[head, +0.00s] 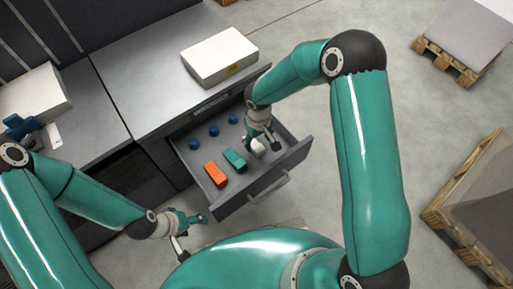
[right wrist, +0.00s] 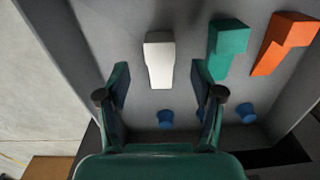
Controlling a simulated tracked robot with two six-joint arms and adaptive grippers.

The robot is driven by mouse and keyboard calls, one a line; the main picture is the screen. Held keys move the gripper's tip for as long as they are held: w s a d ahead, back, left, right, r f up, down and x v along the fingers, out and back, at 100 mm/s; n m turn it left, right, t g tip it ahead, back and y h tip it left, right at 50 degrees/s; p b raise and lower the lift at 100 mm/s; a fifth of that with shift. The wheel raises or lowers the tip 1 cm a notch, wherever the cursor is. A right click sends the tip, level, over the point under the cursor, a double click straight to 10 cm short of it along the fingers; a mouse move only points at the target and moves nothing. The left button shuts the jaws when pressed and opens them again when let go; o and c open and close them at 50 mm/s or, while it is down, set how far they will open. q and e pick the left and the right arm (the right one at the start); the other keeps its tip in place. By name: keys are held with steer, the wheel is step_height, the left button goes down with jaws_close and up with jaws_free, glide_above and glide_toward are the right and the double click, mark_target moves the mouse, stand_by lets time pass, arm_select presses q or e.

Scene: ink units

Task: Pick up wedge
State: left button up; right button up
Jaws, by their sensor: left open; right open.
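Three wedge-like blocks lie in a row in the open grey drawer (head: 262,187): an orange one (head: 215,174), a teal one (head: 235,160) and a white one (head: 258,147). My right gripper (head: 264,142) is open over the white block and partly hides it in the head view. In the right wrist view the white block (right wrist: 159,58) lies between and just beyond the open fingers of the right gripper (right wrist: 160,92). The teal block (right wrist: 228,48) and orange block (right wrist: 284,43) are to its right.
Several blue round pieces (head: 213,131) stand at the back of the drawer; one (right wrist: 166,118) shows between the right fingers. The drawer walls are close around the blocks. A white box (head: 219,57) lies on the counter (head: 150,75). Pallets stand on the floor at right.

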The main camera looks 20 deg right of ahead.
mark_target(258, 147)
step_height(258, 147, down, 5)
steer(key=shift+s+f+b, duration=0.1)
steer(key=shift+f+b, duration=0.05)
steer(key=shift+b, duration=0.9)
steer(key=c, duration=1.3)
steer(key=shift+o, duration=0.2)
